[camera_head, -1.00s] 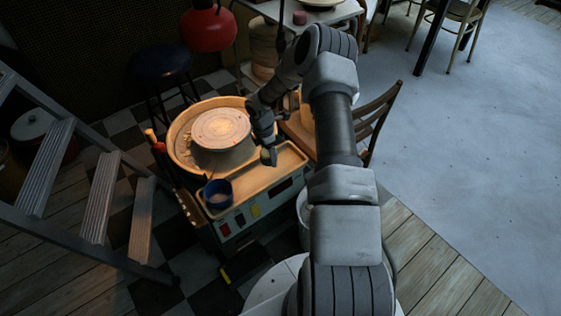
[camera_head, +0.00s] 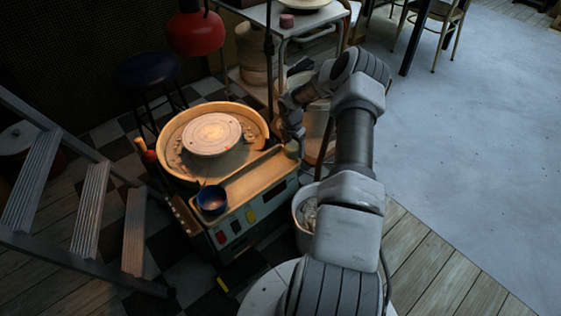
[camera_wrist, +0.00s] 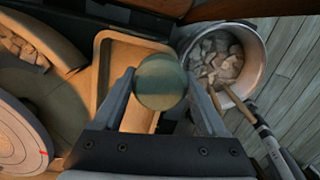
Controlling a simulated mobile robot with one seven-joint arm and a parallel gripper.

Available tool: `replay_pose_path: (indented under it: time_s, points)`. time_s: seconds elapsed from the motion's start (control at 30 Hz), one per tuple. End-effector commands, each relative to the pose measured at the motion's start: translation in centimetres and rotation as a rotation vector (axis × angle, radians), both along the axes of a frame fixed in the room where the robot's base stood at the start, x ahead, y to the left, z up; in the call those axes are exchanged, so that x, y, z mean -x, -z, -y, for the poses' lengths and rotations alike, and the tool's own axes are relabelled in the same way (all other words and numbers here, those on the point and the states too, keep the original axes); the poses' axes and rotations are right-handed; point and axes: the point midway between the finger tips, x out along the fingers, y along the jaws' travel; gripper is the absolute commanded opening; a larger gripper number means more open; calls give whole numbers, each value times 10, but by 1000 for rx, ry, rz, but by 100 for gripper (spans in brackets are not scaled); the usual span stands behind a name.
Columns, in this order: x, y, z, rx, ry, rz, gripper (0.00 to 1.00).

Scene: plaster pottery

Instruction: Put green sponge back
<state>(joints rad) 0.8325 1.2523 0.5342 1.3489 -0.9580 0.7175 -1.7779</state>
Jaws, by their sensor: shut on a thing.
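The green sponge (camera_wrist: 160,82) is round and sits between the two fingers of my gripper (camera_wrist: 157,92) in the wrist view. My gripper is shut on it. In the head view the sponge (camera_head: 291,148) hangs at the right end of the tan tray (camera_head: 245,183) of the pottery wheel, below my gripper (camera_head: 292,138). In the wrist view the tray (camera_wrist: 131,60) lies below and to the left of the sponge. I cannot tell how high the sponge is above the tray.
A blue cup (camera_head: 212,200) stands at the tray's near left end. The wheel head (camera_head: 212,134) is behind the tray. A stepladder (camera_head: 85,210) is at left.

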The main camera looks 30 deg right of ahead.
Motion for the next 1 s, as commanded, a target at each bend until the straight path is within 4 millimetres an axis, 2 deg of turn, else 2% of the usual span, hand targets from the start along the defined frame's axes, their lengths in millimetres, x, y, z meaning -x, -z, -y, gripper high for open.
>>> replay_pose_path:
  time_s: [0.03, 0.1, 0.3, 0.43, 0.67, 1.0]
  points:
    - [-10, 12, -8, -1, -3, 0, 30]
    - [-21, 20, -16, 0, -2, 1, 30]
    - [-38, 29, -28, 1, 1, 0, 30]
    - [-39, 37, -29, 0, 1, -2, 30]
    - [-38, 70, -29, 0, 2, -2, 30]
    - [-38, 72, -29, 1, 1, -1, 30]
